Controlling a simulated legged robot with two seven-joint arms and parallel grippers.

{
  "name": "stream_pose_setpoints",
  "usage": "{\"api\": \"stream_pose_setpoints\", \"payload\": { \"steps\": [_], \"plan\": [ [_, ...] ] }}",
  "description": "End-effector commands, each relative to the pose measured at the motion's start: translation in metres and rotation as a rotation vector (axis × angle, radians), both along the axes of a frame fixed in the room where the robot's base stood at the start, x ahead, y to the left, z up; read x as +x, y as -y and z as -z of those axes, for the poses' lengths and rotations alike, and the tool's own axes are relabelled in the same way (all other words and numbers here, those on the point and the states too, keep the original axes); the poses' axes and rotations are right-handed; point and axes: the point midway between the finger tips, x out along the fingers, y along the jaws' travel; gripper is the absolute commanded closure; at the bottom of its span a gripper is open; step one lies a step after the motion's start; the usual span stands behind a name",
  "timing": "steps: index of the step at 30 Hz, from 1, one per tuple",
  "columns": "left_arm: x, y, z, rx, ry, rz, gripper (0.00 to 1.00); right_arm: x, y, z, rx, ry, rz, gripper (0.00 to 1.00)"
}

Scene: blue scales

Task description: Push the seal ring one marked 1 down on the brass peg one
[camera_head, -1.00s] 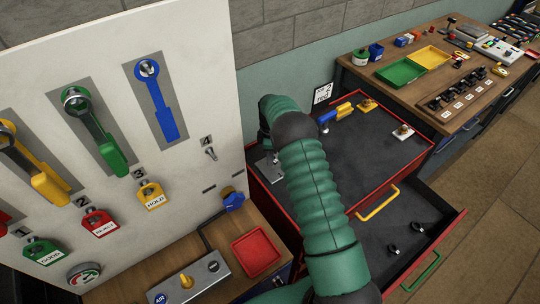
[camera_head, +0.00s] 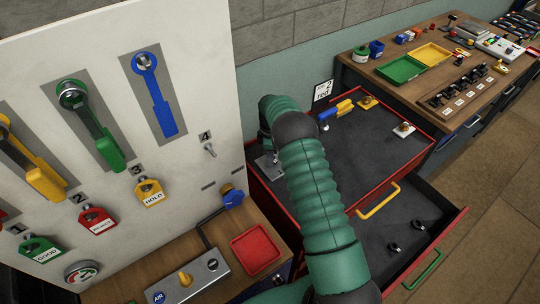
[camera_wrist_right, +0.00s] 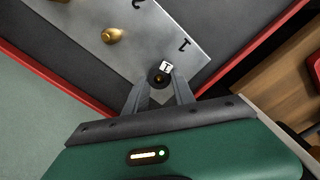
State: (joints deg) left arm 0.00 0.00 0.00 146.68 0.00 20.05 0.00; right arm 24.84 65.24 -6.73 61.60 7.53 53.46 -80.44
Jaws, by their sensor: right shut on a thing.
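The seal ring one (camera_wrist_right: 153,80), black with a white label marked 1, is between the fingertips of my right gripper (camera_wrist_right: 159,84) in the right wrist view. A brassy spot shows in the ring's middle, beside the printed 1, so it appears to be around the brass peg one. How far down it sits I cannot tell. The peg plate (camera_wrist_right: 190,65) is light grey; the brass peg by the mark 2 (camera_wrist_right: 112,36) is bare. In the head view the plate (camera_head: 270,166) shows in part, and my right arm hides the gripper and ring. My left gripper is out of view.
The plate lies in a dark, red-edged upper drawer (camera_head: 365,198). Blue and yellow items (camera_head: 338,109) and a white-based part (camera_head: 403,129) are in it. An open lower drawer (camera_head: 427,228) holds two black rings. A lever panel (camera_head: 165,205) stands left, with a red tray (camera_head: 256,249) below.

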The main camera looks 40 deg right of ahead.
Motion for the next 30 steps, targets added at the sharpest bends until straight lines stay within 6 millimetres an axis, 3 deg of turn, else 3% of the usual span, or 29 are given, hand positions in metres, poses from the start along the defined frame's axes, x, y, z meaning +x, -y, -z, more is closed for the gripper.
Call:
{"api": "stream_pose_setpoints", "payload": {
  "steps": [24,25,30],
  "plan": [
    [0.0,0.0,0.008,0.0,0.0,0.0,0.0,0.0,-0.001,0.012,0.003,-0.002,0.0,1.0],
    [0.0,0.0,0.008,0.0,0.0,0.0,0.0,0.0,-0.001,0.012,0.003,-0.002,0.0,0.66],
    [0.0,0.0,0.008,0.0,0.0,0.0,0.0,0.0,-0.001,0.012,0.002,-0.001,0.0,0.44]
  ]
}}
